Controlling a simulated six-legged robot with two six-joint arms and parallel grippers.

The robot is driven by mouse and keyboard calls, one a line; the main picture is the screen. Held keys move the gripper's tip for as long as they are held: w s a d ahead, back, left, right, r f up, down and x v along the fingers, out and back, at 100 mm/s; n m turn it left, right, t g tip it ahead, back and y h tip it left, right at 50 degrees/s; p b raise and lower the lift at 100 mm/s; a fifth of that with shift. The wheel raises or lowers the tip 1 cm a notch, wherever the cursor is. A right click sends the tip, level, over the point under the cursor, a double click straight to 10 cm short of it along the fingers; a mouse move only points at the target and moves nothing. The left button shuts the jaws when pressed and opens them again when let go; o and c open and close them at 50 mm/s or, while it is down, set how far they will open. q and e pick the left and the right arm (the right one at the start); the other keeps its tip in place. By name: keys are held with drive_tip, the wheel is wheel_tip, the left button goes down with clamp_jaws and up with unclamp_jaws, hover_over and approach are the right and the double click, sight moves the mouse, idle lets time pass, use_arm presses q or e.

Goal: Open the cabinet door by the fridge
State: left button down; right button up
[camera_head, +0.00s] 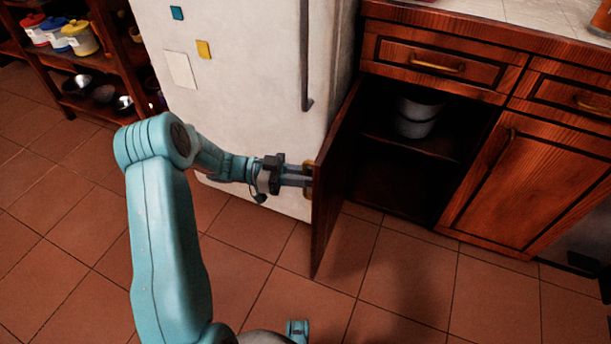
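The cabinet door (331,185) by the fridge stands wide open, swung out from the cabinet and seen nearly edge-on. Its brass handle (308,192) is on the face turned toward the fridge side. My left gripper (304,176) reaches in from the left, with its fingers at the handle and closed around it as far as I can see. The open cabinet (400,185) has a shelf with a grey pot (417,117) on it, and its lower space is dark.
The white fridge (250,80) stands just left of the door. A drawer (437,64) sits above the opening, and a closed cabinet door (525,180) is to the right. A wooden shelf with jars (80,38) is at the far left. The tiled floor in front is clear.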

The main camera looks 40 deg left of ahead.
use_arm(q)
drive_tip(key=c, duration=1.3)
unclamp_jaws()
drive_tip(key=shift+a, duration=0.15)
drive_tip(key=p+v, duration=0.3)
drive_tip(key=v, duration=1.3)
drive_tip(key=shift+s, duration=0.1)
drive_tip(key=shift+a, duration=0.15)
